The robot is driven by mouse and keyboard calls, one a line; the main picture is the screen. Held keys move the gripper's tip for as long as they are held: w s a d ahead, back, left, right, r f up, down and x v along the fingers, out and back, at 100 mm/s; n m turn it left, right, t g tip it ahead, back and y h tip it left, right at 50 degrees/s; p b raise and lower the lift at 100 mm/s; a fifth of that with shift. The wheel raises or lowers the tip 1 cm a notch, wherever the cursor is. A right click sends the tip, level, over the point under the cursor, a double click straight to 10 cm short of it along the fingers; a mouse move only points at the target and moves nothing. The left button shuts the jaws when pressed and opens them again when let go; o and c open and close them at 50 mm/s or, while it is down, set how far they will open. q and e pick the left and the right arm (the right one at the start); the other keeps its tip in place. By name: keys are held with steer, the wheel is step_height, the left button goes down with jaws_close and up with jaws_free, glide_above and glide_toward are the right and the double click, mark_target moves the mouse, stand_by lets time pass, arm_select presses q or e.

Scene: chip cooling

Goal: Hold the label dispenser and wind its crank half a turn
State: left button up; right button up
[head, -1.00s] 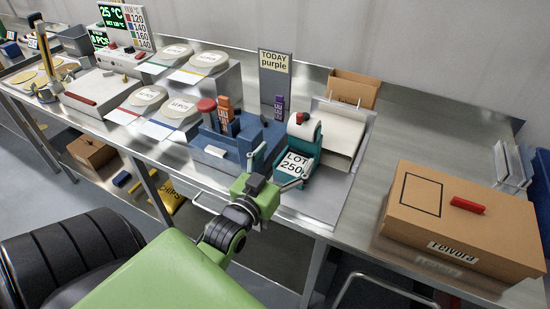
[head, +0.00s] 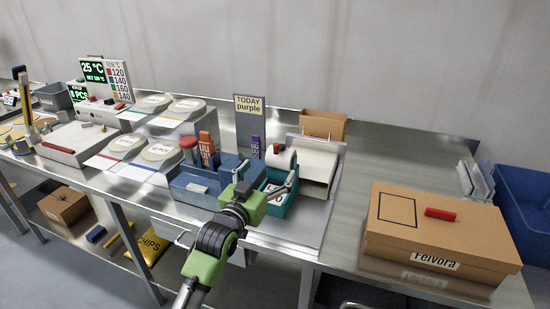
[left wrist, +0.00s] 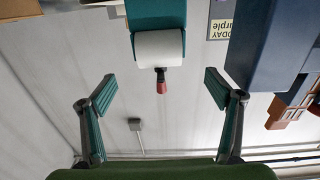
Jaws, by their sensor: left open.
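The label dispenser (head: 290,203) is teal with a white label roll (head: 281,158) on top. It stands on the steel bench, right of a blue tray. In the left wrist view the dispenser (left wrist: 157,14) appears at the top centre, with the roll and a small red crank knob (left wrist: 161,86). My left gripper (head: 267,183) is open and empty, its fingers spread in front of the dispenser. In the left wrist view the knob shows between the open fingers (left wrist: 161,91), with no visible contact. The arm and gripper hide much of the dispenser's front label in the head view. My right gripper is not in view.
The blue tray (head: 193,191) with stamps stands close on the left. A "TODAY purple" sign (head: 249,104) and a pale box (head: 315,160) stand behind. A brown "Feivora" carton (head: 440,230) is at the right, with bare steel bench (head: 350,185) before it.

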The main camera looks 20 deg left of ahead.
mark_target(277, 159)
arm_select(q)
steer(key=w, duration=0.3)
steer(key=w+p, duration=0.1)
steer(key=w, duration=0.5)
steer(key=shift+w+d, duration=0.3)
steer(key=shift+d, duration=0.05)
steer(key=c, duration=1.6)
